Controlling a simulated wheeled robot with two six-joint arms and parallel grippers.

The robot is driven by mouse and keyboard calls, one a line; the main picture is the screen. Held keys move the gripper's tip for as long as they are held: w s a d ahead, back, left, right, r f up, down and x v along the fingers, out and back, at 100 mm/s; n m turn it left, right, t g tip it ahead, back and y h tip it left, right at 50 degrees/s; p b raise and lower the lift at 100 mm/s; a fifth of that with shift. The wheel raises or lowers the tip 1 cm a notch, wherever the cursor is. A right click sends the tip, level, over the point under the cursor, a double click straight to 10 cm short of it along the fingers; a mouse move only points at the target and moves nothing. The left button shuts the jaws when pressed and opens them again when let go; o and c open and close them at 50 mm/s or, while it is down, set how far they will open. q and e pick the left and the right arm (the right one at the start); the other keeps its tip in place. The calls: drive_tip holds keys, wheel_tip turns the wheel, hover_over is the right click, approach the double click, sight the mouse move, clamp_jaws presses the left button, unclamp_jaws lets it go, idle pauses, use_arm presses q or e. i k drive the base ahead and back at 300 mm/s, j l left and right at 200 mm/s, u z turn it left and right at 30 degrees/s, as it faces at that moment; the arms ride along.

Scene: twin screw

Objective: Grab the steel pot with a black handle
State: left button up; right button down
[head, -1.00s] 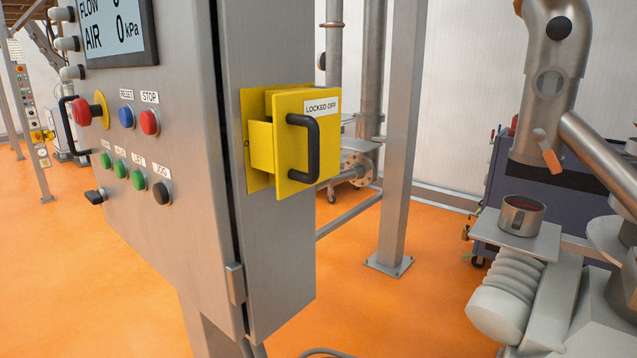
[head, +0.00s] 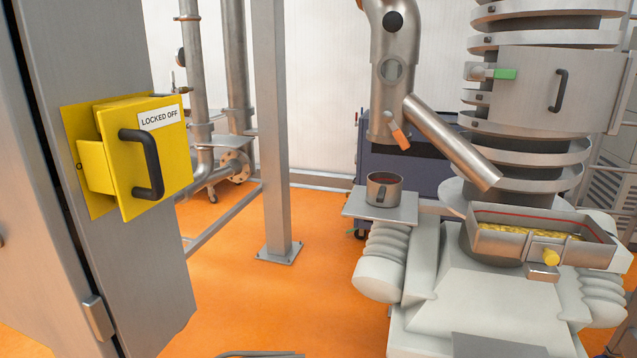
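A small steel pot (head: 384,188) with a dark handle on its near side stands upright on a flat grey ledge (head: 365,211), right of the picture's middle. Something reddish shows inside its rim. The pot sits below a steel pipe with an orange lever. Neither of my grippers shows in the head view, and nothing is touching the pot.
A cabinet with a yellow "LOCKED OFF" box (head: 150,150) stands close at the left. A grey post (head: 275,130) rises mid-left. A steel pipe (head: 394,70) hangs above the pot. A steel tray (head: 500,242) with yellow contents sits right. Orange floor (head: 240,300) is open between.

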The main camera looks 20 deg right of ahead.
sight(384, 188)
drive_tip(key=z, duration=0.35)
drive_tip(key=i+l+z, duration=0.1)
drive_tip(key=l+z, duration=0.15)
drive_tip(key=z, duration=0.2)
drive_tip(key=i+l+z, duration=0.15)
drive_tip(key=z, duration=0.3)
drive_tip(key=i+l+z, duration=0.2)
drive_tip(key=z, duration=0.25)
